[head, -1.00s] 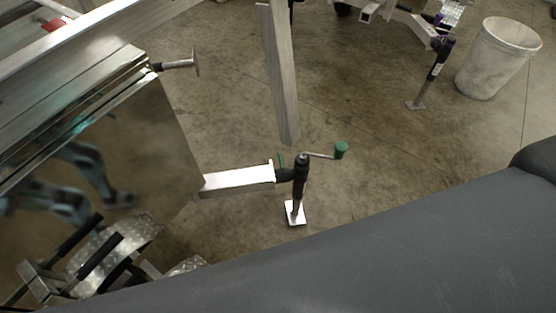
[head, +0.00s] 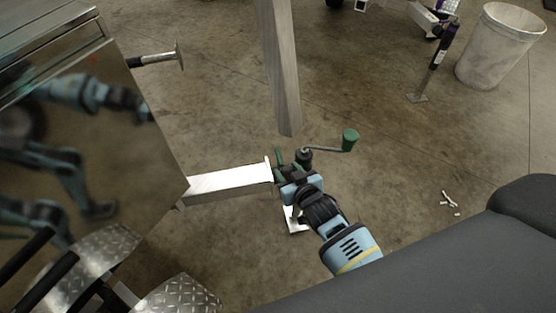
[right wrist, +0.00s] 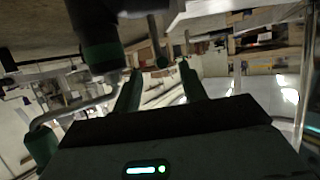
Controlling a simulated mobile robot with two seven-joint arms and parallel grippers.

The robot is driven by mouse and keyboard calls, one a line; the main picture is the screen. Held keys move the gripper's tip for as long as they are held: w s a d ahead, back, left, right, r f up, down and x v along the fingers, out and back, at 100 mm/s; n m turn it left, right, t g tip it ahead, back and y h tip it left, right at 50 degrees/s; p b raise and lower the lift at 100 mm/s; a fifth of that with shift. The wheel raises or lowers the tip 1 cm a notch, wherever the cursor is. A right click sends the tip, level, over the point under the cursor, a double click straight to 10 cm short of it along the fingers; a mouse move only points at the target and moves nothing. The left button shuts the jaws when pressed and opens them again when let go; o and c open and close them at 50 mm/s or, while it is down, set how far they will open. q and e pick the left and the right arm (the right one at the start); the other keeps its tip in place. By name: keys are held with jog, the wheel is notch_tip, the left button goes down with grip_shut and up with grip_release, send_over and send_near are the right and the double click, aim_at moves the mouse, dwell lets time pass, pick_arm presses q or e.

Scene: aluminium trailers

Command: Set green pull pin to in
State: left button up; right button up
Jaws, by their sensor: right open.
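The trailer jack (head: 304,157) stands at the end of the silver trailer tongue (head: 230,180), with a crank and green handle (head: 350,139). My right gripper (head: 287,170) reaches up to the jack from below, beside the tongue's end. In the right wrist view its two green fingers (right wrist: 160,82) are apart, with a small dark green knob (right wrist: 162,62) on a thin rod showing between or just beyond their tips. This looks like the pull pin; contact cannot be told. In the head view green parts of pin and fingers overlap there. My left gripper is not in view.
A shiny trailer box with a round-ended post (head: 178,56) stands left. Small white bits (head: 449,200) lie on open floor.

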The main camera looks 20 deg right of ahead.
aim_at(278, 159)
jog(key=b+x, duration=0.2)
jog(key=x, duration=0.4)
jog(key=shift+w+a+f, duration=0.1)
jog(key=shift+w+f, duration=0.2)
jog(key=shift+w, duration=0.25)
jog(key=shift+w+b, duration=0.25)
jog(key=shift+b, duration=0.05)
jog(key=shift+c, duration=0.2)
grip_shut()
